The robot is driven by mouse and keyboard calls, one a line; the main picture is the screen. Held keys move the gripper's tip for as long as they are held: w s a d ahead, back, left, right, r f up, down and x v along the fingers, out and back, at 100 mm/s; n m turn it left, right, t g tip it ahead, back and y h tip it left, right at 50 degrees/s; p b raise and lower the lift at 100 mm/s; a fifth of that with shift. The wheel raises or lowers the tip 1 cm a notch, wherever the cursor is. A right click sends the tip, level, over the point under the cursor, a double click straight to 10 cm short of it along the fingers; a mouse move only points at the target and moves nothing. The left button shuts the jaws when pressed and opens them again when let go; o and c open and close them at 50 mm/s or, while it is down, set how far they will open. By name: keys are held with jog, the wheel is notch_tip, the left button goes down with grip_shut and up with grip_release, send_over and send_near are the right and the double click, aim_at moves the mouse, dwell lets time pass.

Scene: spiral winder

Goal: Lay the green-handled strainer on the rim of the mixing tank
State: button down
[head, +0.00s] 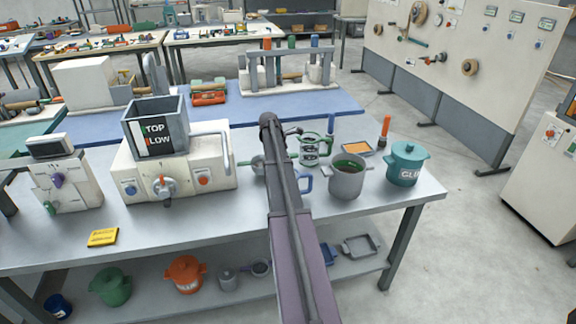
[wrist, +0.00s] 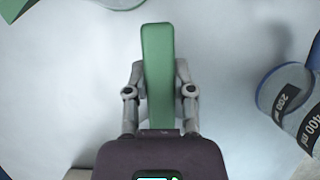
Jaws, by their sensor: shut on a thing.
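My gripper (wrist: 160,78) is shut on the green handle of the strainer (wrist: 157,45). The handle lies between the two fingers in the wrist view, with its rounded end pointing up the picture. The strainer's other end does not show in that view. In the head view my arm hides the gripper and the handle; a small grey round part beside the arm may be the strainer's bowl, but I cannot tell. The square grey tank (head: 172,108) marked TOP and LOW, which I take as the mixing tank, stands open-topped on a cream machine, left of my arm.
A blue-marked measuring jug (wrist: 290,95) is close on the right in the wrist view. A green-marked jug (head: 325,147), a grey pot (head: 347,180) with green liquid and a teal glue pot (head: 406,164) stand right of my arm. A yellow block (head: 103,237) lies at the front left.

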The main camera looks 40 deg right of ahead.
jog(key=shift+f+b, duration=1.15)
jog(key=shift+f, duration=0.25)
jog(key=shift+f, duration=0.1)
jog(key=shift+c, duration=2.4)
grip_release()
jog(key=shift+r, duration=0.25)
jog(key=shift+p+v, duration=1.1)
jog(key=shift+p, duration=0.15)
jog(key=p+v, duration=0.8)
jog(key=v, duration=0.1)
jog(key=shift+a+r+p, duration=0.1)
jog(key=shift+r+p, duration=0.15)
jog(key=shift+p, duration=0.05)
